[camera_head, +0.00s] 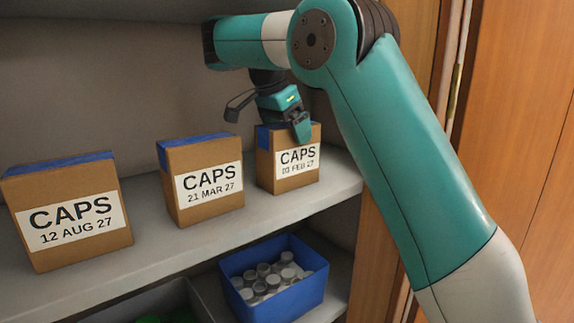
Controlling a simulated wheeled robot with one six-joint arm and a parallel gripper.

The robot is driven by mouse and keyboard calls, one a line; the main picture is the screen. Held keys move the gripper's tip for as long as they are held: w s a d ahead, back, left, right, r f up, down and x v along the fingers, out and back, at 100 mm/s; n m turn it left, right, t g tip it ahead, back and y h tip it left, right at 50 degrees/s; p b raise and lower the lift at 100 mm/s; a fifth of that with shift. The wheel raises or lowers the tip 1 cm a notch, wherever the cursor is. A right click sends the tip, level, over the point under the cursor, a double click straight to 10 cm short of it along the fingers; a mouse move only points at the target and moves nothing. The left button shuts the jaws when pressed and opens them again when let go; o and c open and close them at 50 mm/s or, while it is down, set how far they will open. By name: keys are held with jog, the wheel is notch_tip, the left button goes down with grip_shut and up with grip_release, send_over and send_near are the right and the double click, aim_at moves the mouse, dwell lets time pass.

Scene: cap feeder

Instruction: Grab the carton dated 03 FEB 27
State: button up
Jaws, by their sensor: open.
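The carton dated 03 FEB 27 (288,172) stands upright on the shelf, rightmost of three brown cartons with blue tops and white CAPS labels. My gripper (299,132) is over this carton's top front edge, and a finger overlaps the upper part of its front face in the view. The jaws are open. Whether they touch the carton or straddle it cannot be told. The carton dated 21 MAR 27 (203,215) stands in the middle. The carton dated 12 AUG 27 (75,248) stands at the left.
The shelf (262,228) is clear in front of the cartons, with gaps between them. Below it, a blue bin (285,307) holds several light-coloured caps. A dark bin with green contents (165,317) is partly cut off. A wooden panel (520,140) is at the right.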

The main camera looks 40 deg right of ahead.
jog(key=shift+d+f, duration=0.3)
jog(key=shift+f, duration=0.25)
jog(key=shift+f+b, duration=0.2)
jog(key=shift+b, duration=0.15)
jog(key=c, duration=1.4)
jog(key=shift+r, duration=0.1)
